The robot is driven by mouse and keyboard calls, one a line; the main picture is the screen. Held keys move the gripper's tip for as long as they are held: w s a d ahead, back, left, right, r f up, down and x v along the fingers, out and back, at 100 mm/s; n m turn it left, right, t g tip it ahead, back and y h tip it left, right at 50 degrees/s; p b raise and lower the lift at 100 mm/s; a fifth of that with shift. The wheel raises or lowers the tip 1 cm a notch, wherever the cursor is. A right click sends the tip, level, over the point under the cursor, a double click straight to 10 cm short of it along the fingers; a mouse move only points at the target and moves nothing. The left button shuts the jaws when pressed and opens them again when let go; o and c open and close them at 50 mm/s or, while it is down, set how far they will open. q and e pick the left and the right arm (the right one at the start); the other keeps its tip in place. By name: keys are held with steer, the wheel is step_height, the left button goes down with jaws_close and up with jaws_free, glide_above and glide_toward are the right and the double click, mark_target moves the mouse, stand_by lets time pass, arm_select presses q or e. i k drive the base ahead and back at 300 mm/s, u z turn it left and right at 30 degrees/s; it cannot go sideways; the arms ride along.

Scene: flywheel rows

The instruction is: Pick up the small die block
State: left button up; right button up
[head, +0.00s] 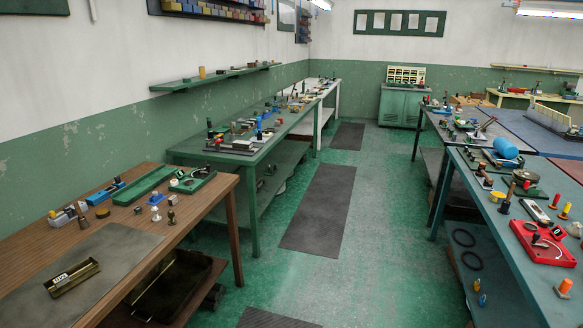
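Neither of my grippers shows in the head view. I cannot tell for sure which of the many small parts is the small die block. A brass-coloured open box with a white label (72,278) lies on the dark mat of the brown bench at the left. Other small parts on the green benches are too small to name.
The brown bench (150,225) fills the lower left. A green bench (235,153) stands behind it. A teal bench (505,240) with a red tray (541,244) is at the right. The green floor aisle between them is clear, with dark mats (320,210) lying flat.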

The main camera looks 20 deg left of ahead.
mark_target(173, 199)
steer(key=u, duration=0.05)
steer(key=i, duration=2.4)
steer(key=u, duration=0.2)
steer(key=i, duration=1.3)
steer(key=u, duration=0.65)
steer(key=i, duration=0.95)
steer(key=u, duration=1.75)
steer(key=i, duration=0.95)
steer(key=u, duration=1.1)
steer(key=i, duration=0.25)
